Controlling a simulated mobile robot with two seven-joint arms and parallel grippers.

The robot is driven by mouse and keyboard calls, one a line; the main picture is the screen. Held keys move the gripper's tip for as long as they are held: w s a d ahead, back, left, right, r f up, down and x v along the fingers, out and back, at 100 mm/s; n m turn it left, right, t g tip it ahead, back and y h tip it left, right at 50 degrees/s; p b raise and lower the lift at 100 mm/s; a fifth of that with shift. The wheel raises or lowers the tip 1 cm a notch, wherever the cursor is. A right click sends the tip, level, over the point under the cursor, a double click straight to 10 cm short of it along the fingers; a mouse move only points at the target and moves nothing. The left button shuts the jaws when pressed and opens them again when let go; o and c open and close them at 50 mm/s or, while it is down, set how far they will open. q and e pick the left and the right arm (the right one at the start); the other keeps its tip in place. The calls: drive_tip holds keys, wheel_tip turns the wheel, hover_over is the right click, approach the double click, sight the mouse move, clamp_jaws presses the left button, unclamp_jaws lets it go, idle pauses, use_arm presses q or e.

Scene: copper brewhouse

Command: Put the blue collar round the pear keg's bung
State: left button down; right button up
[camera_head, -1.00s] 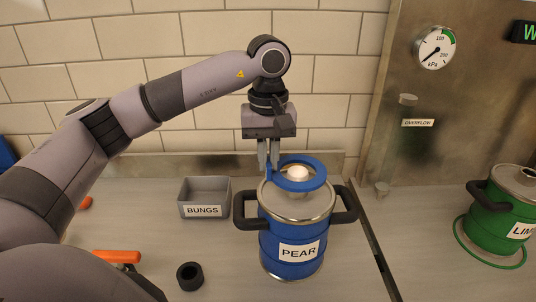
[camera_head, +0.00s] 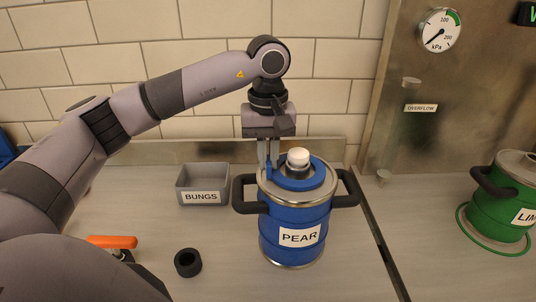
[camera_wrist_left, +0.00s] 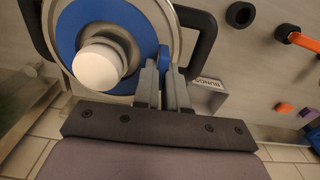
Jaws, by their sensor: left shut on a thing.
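The blue keg labelled PEAR (camera_head: 285,222) stands upright on the counter. Its bung (camera_head: 298,157), white on top with a dark lower part, rises from the middle of the lid. The blue collar (camera_head: 298,183) encircles the bung low down, at or very near the lid; whether it touches is hard to tell. In the left wrist view the ring (camera_wrist_left: 68,25) surrounds the white bung top (camera_wrist_left: 97,66). My left gripper (camera_head: 268,165) is shut on the collar's upright tab, left of the bung; the tab also shows between the fingers (camera_wrist_left: 162,72). My right gripper is not seen.
A grey box labelled BUNGS (camera_head: 203,185) stands left of the keg. A black ring (camera_head: 188,263) and an orange-handled tool (camera_head: 111,242) lie at the front left. A green keg (camera_head: 500,200) with a green ring round its base stands at the right.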

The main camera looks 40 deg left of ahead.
use_arm(q)
drive_tip(key=shift+f, duration=0.35)
drive_tip(key=c, duration=1.1)
unclamp_jaws()
drive_tip(key=shift+r, duration=0.1)
wheel_tip(320, 180, up, 7)
drive_tip(key=shift+r+b, duration=0.1)
drive_tip(key=shift+b, duration=0.2)
